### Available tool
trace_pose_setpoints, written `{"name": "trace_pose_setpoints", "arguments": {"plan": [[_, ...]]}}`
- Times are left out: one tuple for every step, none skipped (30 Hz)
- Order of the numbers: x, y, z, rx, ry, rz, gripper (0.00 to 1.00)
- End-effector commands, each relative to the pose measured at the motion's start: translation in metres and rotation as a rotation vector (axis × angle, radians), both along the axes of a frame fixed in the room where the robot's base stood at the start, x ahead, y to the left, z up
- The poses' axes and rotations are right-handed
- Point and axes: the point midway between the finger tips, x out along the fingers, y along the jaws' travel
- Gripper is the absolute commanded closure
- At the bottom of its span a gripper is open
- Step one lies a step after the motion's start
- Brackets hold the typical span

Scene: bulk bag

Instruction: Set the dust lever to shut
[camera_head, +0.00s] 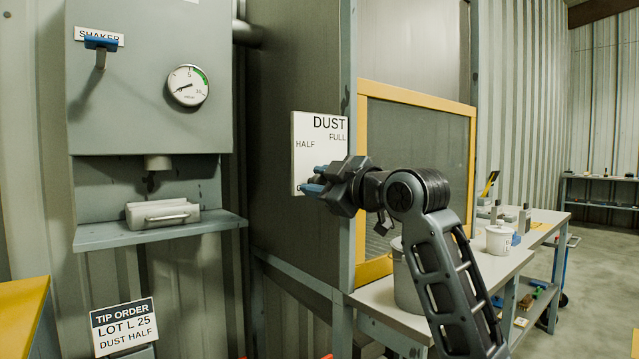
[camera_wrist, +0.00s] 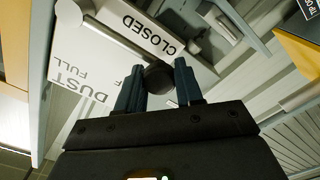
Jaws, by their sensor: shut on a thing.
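The white DUST plate (camera_head: 312,128) is on the grey cabinet side in the head view, with FULL and HALF readable. Its lower part is behind my gripper (camera_head: 316,182). In the wrist view the plate (camera_wrist: 72,62) appears turned over, with DUST, FULL and CLOSED readable. The dust lever's pale rod (camera_wrist: 112,38) runs from a pivot at upper left to a dark round knob (camera_wrist: 158,77). My gripper (camera_wrist: 158,92) has its blue fingers on either side of this knob, shut on it. The rod lies alongside the CLOSED word, with HALF mostly hidden beyond the knob.
A grey box with a SHAKER handle (camera_head: 101,44) and a gauge (camera_head: 188,85) hangs at left above a shelf (camera_head: 160,233). A TIP ORDER sign (camera_head: 124,326) reads DUST HALF. A yellow-framed screen (camera_head: 418,95) and a bench with a bucket (camera_head: 405,278) stand right.

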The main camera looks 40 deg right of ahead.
Motion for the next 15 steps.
{"name": "trace_pose_setpoints", "arguments": {"plan": [[0.0017, 0.0019, -0.0060, 0.004, 0.014, 0.004, 1.00], [0.0018, 0.0018, -0.0061, 0.004, 0.014, 0.004, 1.00], [0.0018, 0.0018, -0.0061, 0.004, 0.014, 0.004, 1.00], [0.0019, 0.0017, -0.0062, 0.004, 0.014, 0.004, 1.00], [0.0019, 0.0017, -0.0062, 0.004, 0.014, 0.004, 1.00], [0.0019, 0.0017, -0.0062, 0.004, 0.014, 0.004, 1.00], [0.0019, 0.0016, -0.0063, 0.004, 0.014, 0.004, 1.00], [0.0019, 0.0016, -0.0063, 0.004, 0.014, 0.004, 0.61], [0.0019, 0.0014, -0.0062, 0.004, 0.014, 0.004, 0.57], [0.0018, 0.0012, -0.0061, 0.004, 0.014, 0.003, 0.54], [0.0018, 0.0010, -0.0060, 0.004, 0.014, 0.003, 0.52], [0.0017, 0.0007, -0.0057, 0.004, 0.013, 0.003, 0.48], [0.0016, 0.0005, -0.0054, 0.004, 0.012, 0.002, 0.45], [0.0015, 0.0003, -0.0052, 0.004, 0.011, 0.001, 0.42], [0.0014, 0.0002, -0.0047, 0.004, 0.011, 0.001, 0.40]]}}
